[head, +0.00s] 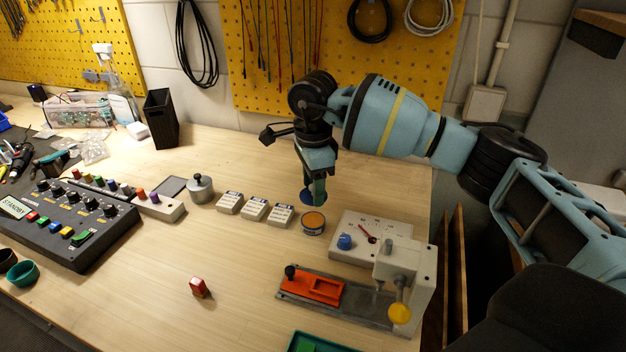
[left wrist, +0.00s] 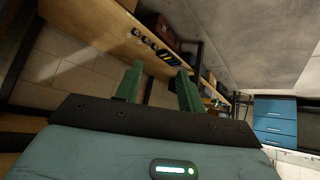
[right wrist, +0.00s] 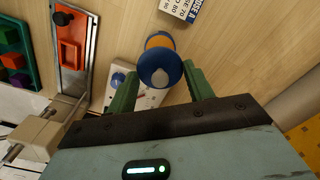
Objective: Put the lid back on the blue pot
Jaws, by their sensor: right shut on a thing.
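The blue pot (head: 313,224) stands uncovered on the bench, with an orange top surface showing inside its rim. My right gripper (head: 316,188) points down just above and behind it, shut on the blue lid (head: 307,197). In the right wrist view the lid (right wrist: 160,67) sits between the green fingers of the right gripper (right wrist: 163,88), its grey knob towards the camera. The pot (right wrist: 159,40) shows partly behind the lid there; the lid appears apart from it. My left gripper (left wrist: 157,88) is open and empty, away from the bench top, and out of the head view.
Several small labelled white boxes (head: 254,209) stand left of the pot. A white panel with a blue knob (head: 345,242) is close at its right. A grey fixture with an orange block (head: 313,286) is in front.

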